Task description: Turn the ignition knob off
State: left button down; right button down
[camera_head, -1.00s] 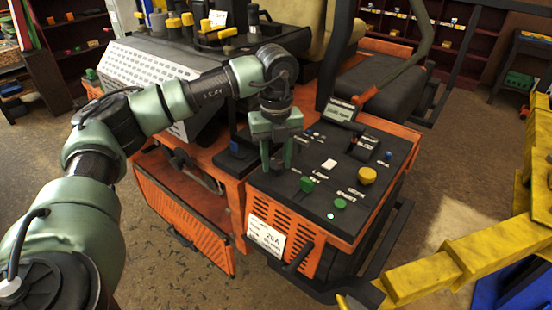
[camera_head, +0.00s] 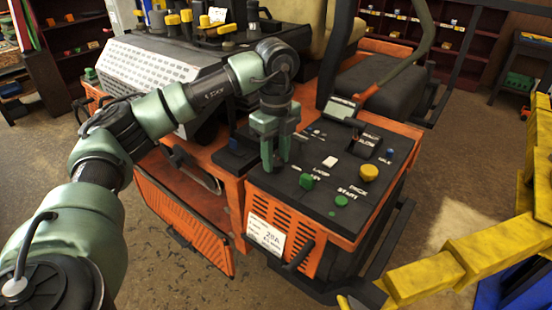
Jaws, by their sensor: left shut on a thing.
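The orange mower's black control panel (camera_head: 325,200) faces me, with a green knob (camera_head: 307,181), a green button (camera_head: 341,201), a yellow knob (camera_head: 369,172), a white switch (camera_head: 330,161) and small blue controls. White labels, one reading START, are printed on it. My left gripper (camera_head: 275,165) points down at the panel's left rear part, its green fingers close together on something small. The thing between the fingers is hidden, so I cannot tell whether it is the ignition knob. My right gripper is not in view.
An orange vented door (camera_head: 185,225) hangs open at the lower left. A yellow frame (camera_head: 450,262) stands at the right. Brown floor is free between.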

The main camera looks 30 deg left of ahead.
aim_at(276, 161)
pick_arm(q)
jog(key=n, duration=0.3)
jog(key=shift+n, duration=0.3)
jog(key=shift+r+n+b, duration=0.1)
jog(key=shift+n+b, duration=0.2)
jog(key=shift+n, duration=0.8)
jog(key=c, duration=0.9)
grip_release()
jog(key=shift+c, duration=0.2)
jog(key=shift+r, duration=0.25)
notch_tip(276, 161, up, 7)
jog(key=shift+r, duration=0.15)
